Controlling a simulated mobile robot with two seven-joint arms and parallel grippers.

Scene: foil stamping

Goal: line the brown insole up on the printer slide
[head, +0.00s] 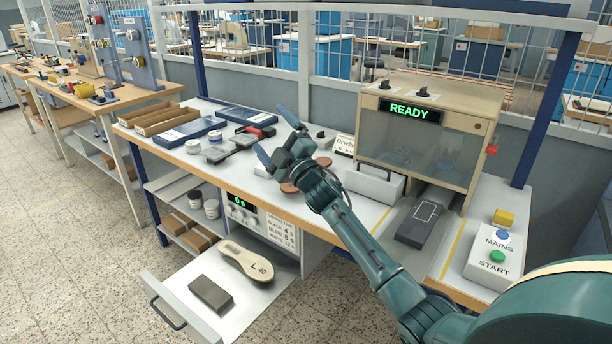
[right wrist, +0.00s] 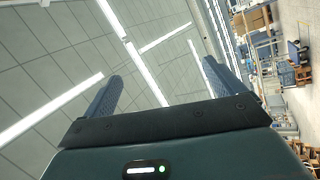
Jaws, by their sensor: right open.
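Brown patches show on the bench behind my right gripper, one at the brown insole's visible edge (head: 289,188) and one just right of the wrist. The gripper and wrist cover the rest, so I cannot tell whether they are one piece. The printer slide (head: 425,212), a dark slab with a white outline, sticks out below the front of the machine and looks empty. My right gripper (head: 278,139) is open above the bench, left of the slide. In the right wrist view its fingers (right wrist: 165,90) are spread with nothing between them. My left gripper is not in view.
The printer (head: 417,140) reads READY. A control box (head: 495,262) with START and MAINS buttons stands at the right. A grey block (head: 375,185) sits left of the slide. An open drawer (head: 270,297) holds a cream L 40 sole form (head: 246,262) and a dark block (head: 211,293).

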